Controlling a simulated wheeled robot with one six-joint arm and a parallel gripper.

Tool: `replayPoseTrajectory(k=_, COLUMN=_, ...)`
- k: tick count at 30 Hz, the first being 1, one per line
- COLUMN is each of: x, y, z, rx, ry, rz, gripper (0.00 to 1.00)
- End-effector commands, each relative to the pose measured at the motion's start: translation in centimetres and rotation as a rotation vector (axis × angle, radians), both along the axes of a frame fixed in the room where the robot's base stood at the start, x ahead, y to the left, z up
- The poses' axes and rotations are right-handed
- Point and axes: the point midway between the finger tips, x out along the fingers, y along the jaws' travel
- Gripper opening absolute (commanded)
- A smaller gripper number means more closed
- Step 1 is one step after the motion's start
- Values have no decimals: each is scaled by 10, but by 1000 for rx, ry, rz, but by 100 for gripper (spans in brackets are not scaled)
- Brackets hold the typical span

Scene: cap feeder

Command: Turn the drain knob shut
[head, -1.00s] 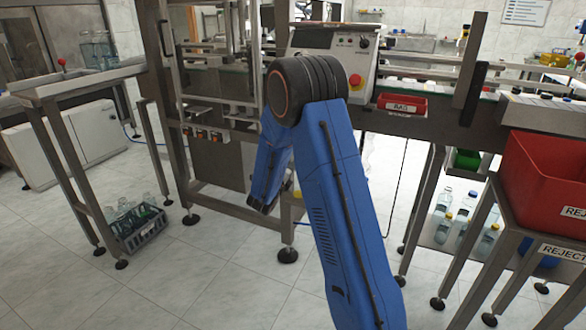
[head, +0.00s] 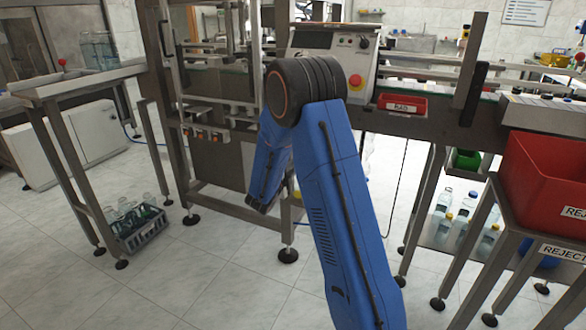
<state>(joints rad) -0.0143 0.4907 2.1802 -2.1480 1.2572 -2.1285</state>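My blue arm rises from the bottom of the head view to a dark elbow, and its forearm points down in front of the steel machine frame (head: 180,130). My gripper cannot be made out; the far end of the forearm is low beside a machine leg. I cannot pick out a drain knob; part of the machine is hidden behind my arm. A row of small orange-lit switches (head: 203,134) is on the machine to the left of my forearm. A control panel (head: 320,62) with a red stop button (head: 355,82) is behind my elbow.
A grey crate of bottles (head: 145,234) stands on the floor at left. A red reject bin (head: 545,165) is on a steel stand at right, beside a shelf with bottles (head: 442,212). A small red tray (head: 402,104) hangs at the conveyor. The tiled floor at front left is clear.

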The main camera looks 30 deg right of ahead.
Motion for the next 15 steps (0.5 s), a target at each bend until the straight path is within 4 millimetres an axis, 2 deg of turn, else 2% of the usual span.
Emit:
replayPoseTrajectory(k=11, x=0, y=1, z=-2, rx=-2, ry=6, rz=3, gripper=0)
replayPoseTrajectory(k=12, x=0, y=1, z=-2, rx=-1, ry=7, rz=3, gripper=26)
replayPoseTrajectory(k=14, x=0, y=1, z=-2, rx=-1, ry=5, rz=3, gripper=38)
replayPoseTrajectory(k=15, x=0, y=1, z=-1, rx=-1, ry=5, rz=3, gripper=38)
